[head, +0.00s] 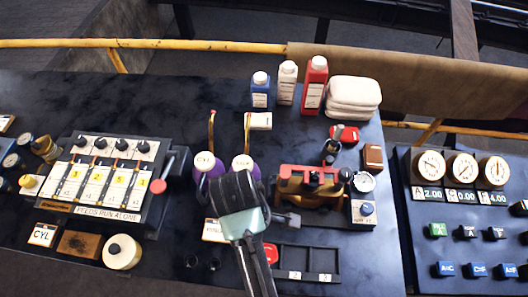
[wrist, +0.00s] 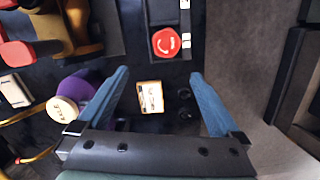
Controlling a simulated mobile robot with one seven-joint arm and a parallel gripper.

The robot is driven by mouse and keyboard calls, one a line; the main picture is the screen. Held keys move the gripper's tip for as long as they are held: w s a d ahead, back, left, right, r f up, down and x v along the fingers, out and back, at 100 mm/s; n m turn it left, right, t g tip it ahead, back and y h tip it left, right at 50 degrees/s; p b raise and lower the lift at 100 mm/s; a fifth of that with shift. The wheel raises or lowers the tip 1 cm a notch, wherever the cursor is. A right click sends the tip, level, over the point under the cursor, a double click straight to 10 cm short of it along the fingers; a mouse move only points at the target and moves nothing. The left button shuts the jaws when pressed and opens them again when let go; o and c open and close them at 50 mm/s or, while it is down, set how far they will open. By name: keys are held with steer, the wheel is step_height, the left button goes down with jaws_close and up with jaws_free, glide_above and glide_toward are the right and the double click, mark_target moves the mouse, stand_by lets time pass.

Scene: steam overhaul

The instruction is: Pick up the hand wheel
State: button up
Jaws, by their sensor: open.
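A round red piece with a white curved mark, likely the hand wheel (wrist: 165,41), lies in an end compartment of a dark tray (wrist: 186,18) at the top of the wrist view. In the head view the red piece (head: 271,253) is partly hidden behind my arm, and the tray (head: 322,257) has labels 2 and 3. My gripper (wrist: 159,75) is open and empty, its blue fingers apart above the bench. The red piece lies beyond the fingertips, not between them. In the head view my gripper (head: 237,194) hides part of the bench, and its fingertips are not clear.
A small framed label plate (wrist: 150,97) lies below the finger gap. Purple oilers with tall spouts (head: 208,166) stand behind my gripper. A red and brown engine model (head: 312,185) stands right of it. A lever panel (head: 105,180) is at left. Bottles (head: 288,82) stand at the back.

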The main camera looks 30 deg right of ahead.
steer(key=f, duration=0.2)
steer(key=s+f+b, duration=0.1)
steer(key=f, duration=0.4)
steer(key=shift+s+d+f+b, duration=0.15)
steer(key=shift+d+f+b, duration=0.05)
steer(key=shift+d+b, duration=0.15)
steer(key=f, duration=0.1)
steer(key=s+f, duration=0.1)
steer(key=f, duration=0.1)
steer(key=f+p, duration=0.1)
steer(key=shift+s+d+f, duration=0.2)
steer(key=shift+d+f, duration=0.05)
steer(key=shift+f, duration=0.4)
jaws_close()
